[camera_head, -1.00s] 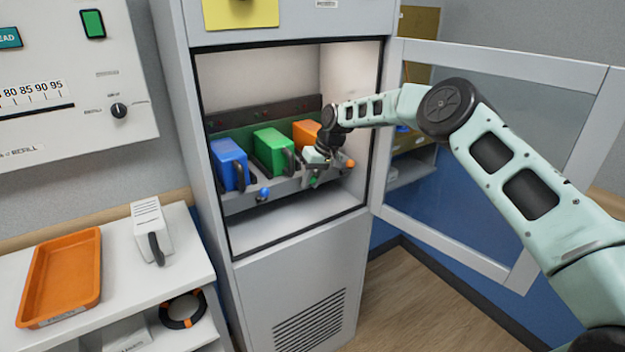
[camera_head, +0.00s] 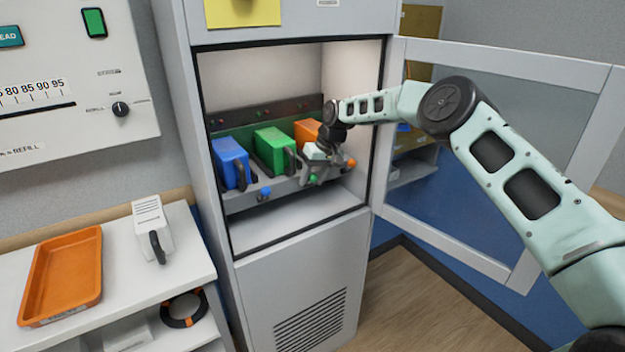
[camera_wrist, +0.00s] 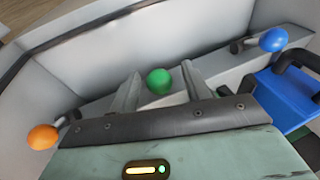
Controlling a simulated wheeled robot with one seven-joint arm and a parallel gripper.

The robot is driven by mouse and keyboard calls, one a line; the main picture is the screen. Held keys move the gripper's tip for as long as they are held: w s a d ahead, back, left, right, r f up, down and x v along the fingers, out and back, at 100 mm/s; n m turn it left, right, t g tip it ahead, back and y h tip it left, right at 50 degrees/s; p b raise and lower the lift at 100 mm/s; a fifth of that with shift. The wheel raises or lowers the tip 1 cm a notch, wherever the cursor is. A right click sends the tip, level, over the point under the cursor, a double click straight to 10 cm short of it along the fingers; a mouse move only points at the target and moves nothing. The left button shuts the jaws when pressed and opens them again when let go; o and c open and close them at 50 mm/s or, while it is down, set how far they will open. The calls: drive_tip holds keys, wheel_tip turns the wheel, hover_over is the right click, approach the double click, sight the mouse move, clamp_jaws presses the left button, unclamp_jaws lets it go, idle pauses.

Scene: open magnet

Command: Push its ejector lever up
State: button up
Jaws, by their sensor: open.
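Three ejector levers with ball knobs stick out along the front of the rack in the cabinet: a blue knob (camera_head: 264,193), a green knob (camera_head: 313,179) and an orange knob (camera_head: 351,163). My gripper (camera_head: 322,178) is at the green lever, in front of the orange module (camera_head: 306,131). In the wrist view my open gripper (camera_wrist: 160,88) has its fingers on either side of the green knob (camera_wrist: 159,81); contact cannot be told. The orange knob (camera_wrist: 42,138) and blue knob (camera_wrist: 272,40) lie outside the fingers. Part of the orange module is hidden by my gripper.
A blue module (camera_head: 229,157) and a green module (camera_head: 270,150) sit in the rack. The cabinet's glazed door (camera_head: 500,55) stands open at right, behind my arm. An orange tray (camera_head: 62,275) and a white module (camera_head: 152,229) rest on the left counter.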

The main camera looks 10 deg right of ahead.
drive_tip(key=b+v, duration=0.3)
drive_tip(key=v, duration=0.8)
drive_tip(key=shift+r, duration=0.2)
